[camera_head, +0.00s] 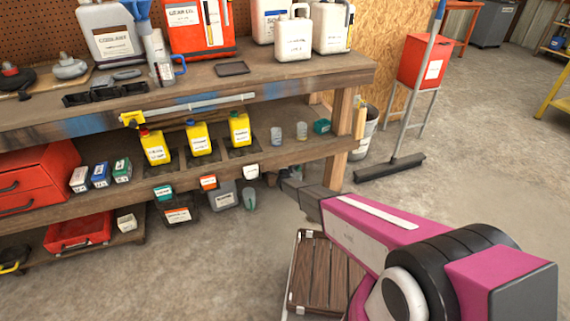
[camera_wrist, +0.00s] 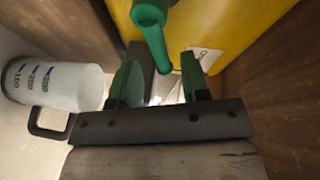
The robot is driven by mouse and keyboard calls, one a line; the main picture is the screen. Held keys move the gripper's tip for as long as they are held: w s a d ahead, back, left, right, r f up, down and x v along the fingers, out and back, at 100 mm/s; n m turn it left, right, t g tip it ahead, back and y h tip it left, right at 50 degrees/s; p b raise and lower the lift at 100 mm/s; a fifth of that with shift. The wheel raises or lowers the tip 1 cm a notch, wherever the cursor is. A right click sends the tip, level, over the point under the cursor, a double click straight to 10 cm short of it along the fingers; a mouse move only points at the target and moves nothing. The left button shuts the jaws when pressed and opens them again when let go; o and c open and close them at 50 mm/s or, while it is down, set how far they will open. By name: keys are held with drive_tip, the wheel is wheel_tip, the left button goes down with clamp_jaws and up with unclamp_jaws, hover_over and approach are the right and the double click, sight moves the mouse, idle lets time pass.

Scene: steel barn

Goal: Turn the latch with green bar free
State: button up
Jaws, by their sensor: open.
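In the wrist view, the green bar (camera_wrist: 153,35) comes down from the top middle, its thick rounded end near the upper edge. Its lower end lies at the gap between the fingers of my gripper (camera_wrist: 160,72). My gripper is open, with green-faced fingers on either side of that gap; I cannot tell whether either touches the bar. The latch's mount is mostly hidden. In the head view, my magenta arm reaches toward the bench's lower shelf, and I cannot pick out the latch there.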

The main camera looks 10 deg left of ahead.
drive_tip(key=shift+w+a+f, duration=0.1)
drive_tip(key=shift+w+a, duration=0.1)
drive_tip(key=shift+w, duration=1.1)
clamp_jaws()
